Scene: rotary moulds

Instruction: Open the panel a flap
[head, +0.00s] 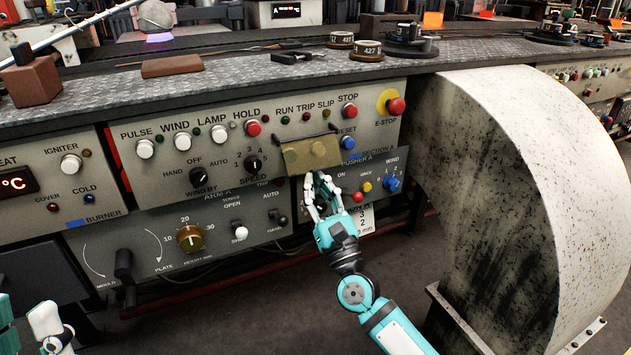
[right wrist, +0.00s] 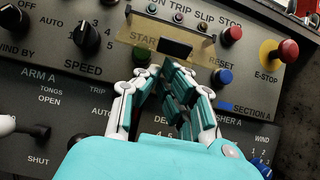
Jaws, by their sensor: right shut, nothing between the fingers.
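The panel A flap (head: 311,153) is a small tan cover on the grey control panel, below the RUN, TRIP and SLIP lamps. In the right wrist view the tan flap (right wrist: 135,37) looks see-through, with lettering beginning "STAR" and a dark rectangle on it. I cannot tell its exact angle. My right gripper (head: 314,180) is shut and empty, its fingertips just below the flap's lower edge. In the right wrist view its fingers (right wrist: 168,72) reach up to the flap; contact is unclear. Part of my left gripper (head: 45,325) shows at the lower left; its jaws are unclear.
A blue RESET button (head: 348,143) is right of the flap, and a red E-STOP (head: 396,106) is farther right. The black SPEED knob (head: 252,164) is to the left. A large curved guard (head: 520,190) stands at the right. The lower pusher panel (head: 372,180) lies close by my right gripper.

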